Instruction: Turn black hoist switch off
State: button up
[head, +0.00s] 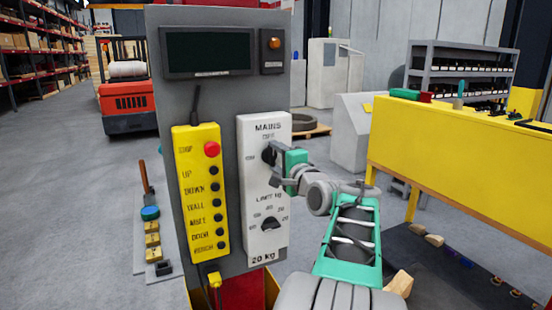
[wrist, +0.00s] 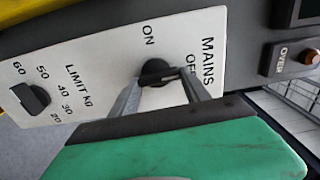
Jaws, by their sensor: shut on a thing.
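The black hoist switch (wrist: 157,72) is a round knob under the word MAINS on a white panel (head: 264,188). In the wrist view the ON mark lies above it and the OFF mark to its right. My gripper (wrist: 160,88) has one finger on each side of the knob and is shut on it. In the head view my gripper (head: 277,163) reaches the panel from the right and partly covers the knob (head: 266,154). I cannot tell clearly which mark the knob points to.
A second black knob, LIMIT KG (head: 268,224), sits lower on the panel. A yellow button box (head: 201,195) with a red stop button (head: 211,149) hangs to the left. A dark display (head: 207,51) and an orange lamp (head: 274,43) are above. A yellow bench (head: 455,165) stands right.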

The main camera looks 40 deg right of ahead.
jog(key=o, duration=1.4)
jog(key=shift+s, duration=0.1)
jog(key=b+v, duration=0.2)
jog(key=v, duration=0.5)
jog(key=shift+s+a, duration=0.15)
jog(key=shift+s, duration=0.15)
